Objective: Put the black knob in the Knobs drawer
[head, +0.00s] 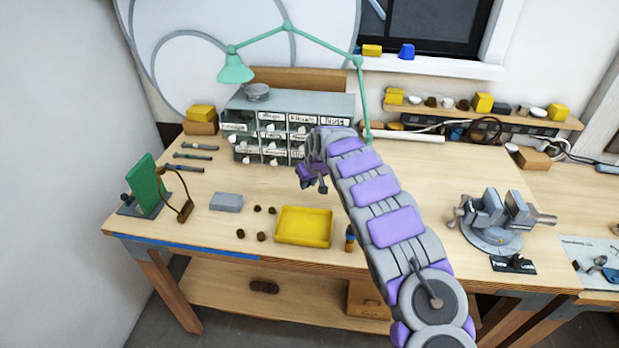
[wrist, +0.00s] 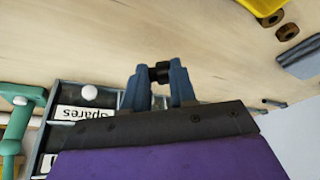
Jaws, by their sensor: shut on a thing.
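My gripper (wrist: 160,75) is shut on a small black knob (wrist: 159,72), which shows between its two blue fingertips in the wrist view. In the head view my gripper (head: 313,184) is in front of the grey drawer cabinet (head: 340,101), above the table. The cabinet has rows of labelled drawers with white pulls. In the wrist view part of the cabinet (wrist: 62,100) shows at lower left, with a label reading "Spares". I cannot make out the Knobs label. My arm and gripper hide the cabinet's lower right in the head view.
A yellow tray (head: 303,241) lies on the table, with several small brown pieces (head: 258,209) left of it. A grey block (head: 226,201), a green board on a stand (head: 145,186) and a green lamp (head: 236,68) stand nearby. A vise (head: 490,222) is at right.

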